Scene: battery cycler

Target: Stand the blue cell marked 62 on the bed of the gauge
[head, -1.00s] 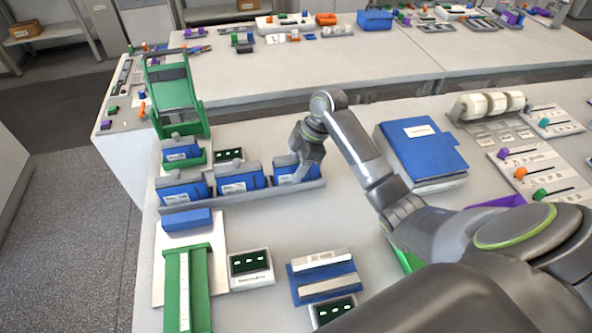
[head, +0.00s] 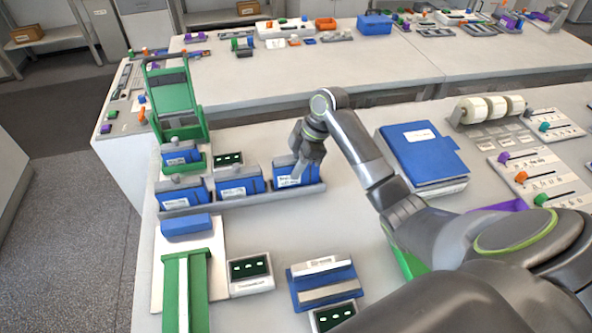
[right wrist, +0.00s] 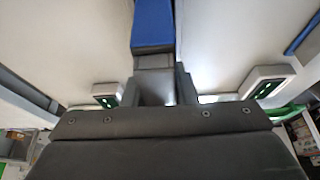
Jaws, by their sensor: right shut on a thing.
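Three blue cells with white labels stand in a row on a grey rack (head: 240,200): a left one (head: 172,192), a middle one (head: 228,182) and a right one (head: 283,170). Their numbers are too small to read. My right gripper (head: 300,172) is shut on the right cell, which is still at the rack. In the right wrist view a blue body (right wrist: 153,22) shows beyond the gripper (right wrist: 155,85). Another blue cell (head: 178,153) sits at the foot of a tall green stand (head: 172,100). Which device is the gauge I cannot tell. My left gripper is out of view.
In front of the rack lie a blue block (head: 186,225), a green railed fixture (head: 200,285), a dark display (head: 249,268) and a blue holder (head: 322,282). A large blue box (head: 415,150) stands right of my arm. The tabletop between rack and holder is clear.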

